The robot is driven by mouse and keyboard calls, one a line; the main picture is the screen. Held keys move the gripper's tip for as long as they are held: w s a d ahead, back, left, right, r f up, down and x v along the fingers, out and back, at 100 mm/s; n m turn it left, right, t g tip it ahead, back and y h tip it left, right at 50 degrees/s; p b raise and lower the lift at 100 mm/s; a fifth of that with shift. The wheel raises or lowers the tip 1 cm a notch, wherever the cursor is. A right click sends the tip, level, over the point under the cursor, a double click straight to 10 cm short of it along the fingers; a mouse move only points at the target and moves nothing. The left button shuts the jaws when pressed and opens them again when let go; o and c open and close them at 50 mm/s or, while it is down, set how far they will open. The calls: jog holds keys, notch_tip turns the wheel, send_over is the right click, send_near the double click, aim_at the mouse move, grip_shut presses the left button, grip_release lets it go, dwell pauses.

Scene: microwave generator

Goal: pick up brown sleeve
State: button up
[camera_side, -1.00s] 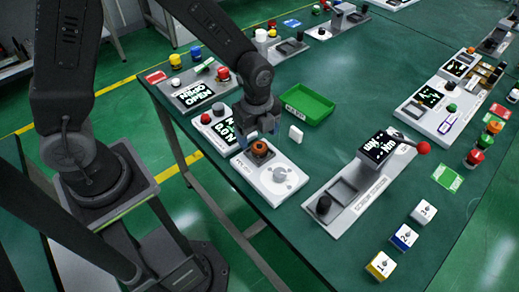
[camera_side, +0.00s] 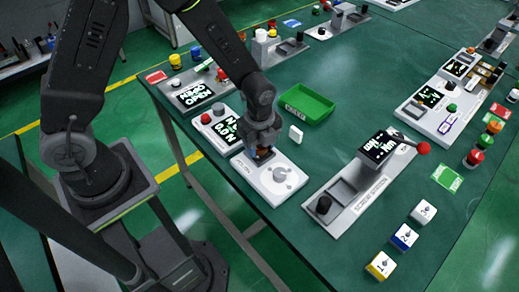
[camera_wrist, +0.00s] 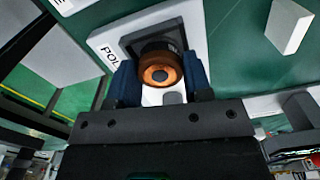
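The brown sleeve (camera_wrist: 160,69) is a round ring with a dark centre, seen between my gripper's two blue fingers in the wrist view. It stands at the dark square recess of a white station (camera_side: 283,181) with a round grey knob. In the side view my gripper (camera_side: 261,153) is down over the sleeve and mostly hides it. In the wrist view my gripper (camera_wrist: 160,82) has a finger on each side of the sleeve. The fingers are apart; whether they touch it is unclear.
A station with a screen (camera_side: 226,131) stands to the left. A small white block (camera_side: 296,134) and a green tray (camera_side: 307,104) are behind. A screw station (camera_side: 351,190) with a red-ended lever is to the right. Numbered cubes (camera_side: 403,237) stand at the front right.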

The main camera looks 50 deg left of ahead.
jog(key=c, duration=0.4)
jog(key=shift+r, duration=0.1)
